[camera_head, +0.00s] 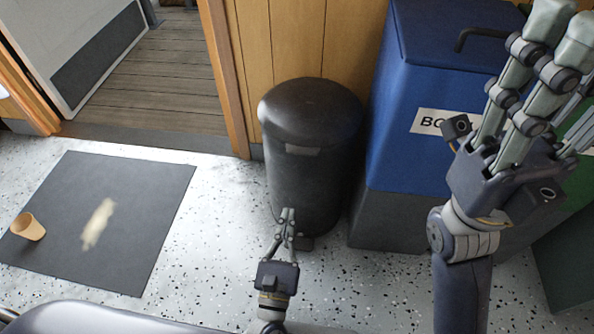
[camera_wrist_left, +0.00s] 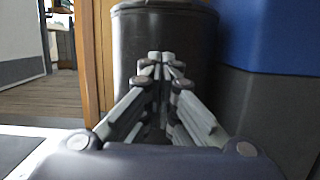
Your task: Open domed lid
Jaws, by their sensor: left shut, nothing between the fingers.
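The dark bin (camera_head: 330,185) stands upright on the floor against the wood-panelled wall. Its domed lid (camera_head: 312,103) is down, with a small light tab (camera_head: 303,150) at the front of its rim. My left gripper (camera_head: 287,212) is shut and empty, low in front of the bin body, well below the lid. It hides part of the bin's lower front. In the left wrist view the bin (camera_wrist_left: 190,40) fills the middle behind the shut fingers (camera_wrist_left: 160,62). My right gripper (camera_head: 563,32) is raised at the upper right, in front of the blue box; its finger gap is unclear.
A blue box (camera_head: 400,150) with a white label and a grey base stands close on the bin's right. A dark mat (camera_head: 150,185) with a pale patch and a tan cup (camera_head: 28,227) lies at left. A doorway is behind it. Speckled floor between mat and bin is clear.

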